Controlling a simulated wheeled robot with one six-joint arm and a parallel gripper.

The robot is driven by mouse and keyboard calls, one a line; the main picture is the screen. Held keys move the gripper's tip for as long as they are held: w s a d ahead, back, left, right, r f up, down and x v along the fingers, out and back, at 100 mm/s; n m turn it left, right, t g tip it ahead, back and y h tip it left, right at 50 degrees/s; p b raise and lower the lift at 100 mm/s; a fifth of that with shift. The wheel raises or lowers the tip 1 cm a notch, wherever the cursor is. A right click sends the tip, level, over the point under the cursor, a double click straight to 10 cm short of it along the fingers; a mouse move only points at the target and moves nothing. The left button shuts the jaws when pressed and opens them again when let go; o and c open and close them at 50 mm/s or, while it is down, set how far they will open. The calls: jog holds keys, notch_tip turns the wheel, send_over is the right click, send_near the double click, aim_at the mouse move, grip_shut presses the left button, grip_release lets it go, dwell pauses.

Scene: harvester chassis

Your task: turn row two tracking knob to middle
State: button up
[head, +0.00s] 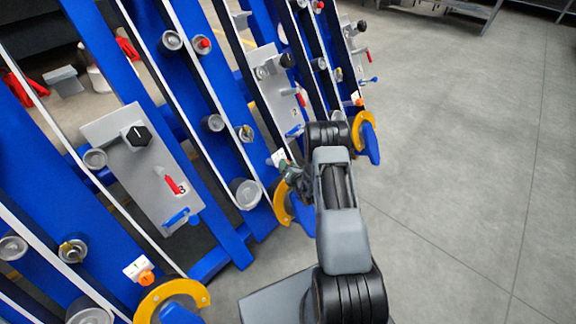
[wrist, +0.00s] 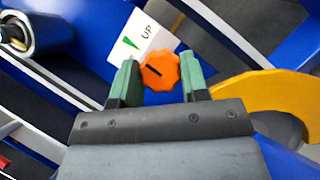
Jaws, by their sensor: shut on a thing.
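An orange lobed knob (wrist: 158,71) with a black pointer line shows in the wrist view. Its line points to the upper left. A white label (wrist: 140,44) with a green mark and the word UP sits above it to the left. My gripper (wrist: 161,76) has its two green fingers on either side of the knob, shut on it. In the head view my gripper (head: 289,172) is at the middle row unit, beside its white label (head: 278,158). My gripper hides the knob there.
A yellow curved guard (wrist: 265,95) is close to the right finger. Another orange knob (head: 147,278) with a label is at the lower left, and one more (head: 360,102) is farther back. Blue frames, rollers and grey panels (head: 140,165) fill the left. Bare floor (head: 465,170) lies right.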

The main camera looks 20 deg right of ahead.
jog(key=o, duration=0.9)
jog(key=shift+o, duration=0.2)
jog(key=s+r+p, duration=0.1)
jog(key=s+p, duration=0.2)
jog(key=s, duration=1)
jog(key=shift+s+d+r, duration=0.35)
jog(key=shift+d, duration=0.1)
jog(key=shift+r+p, duration=0.1)
jog(key=shift+p, duration=0.2)
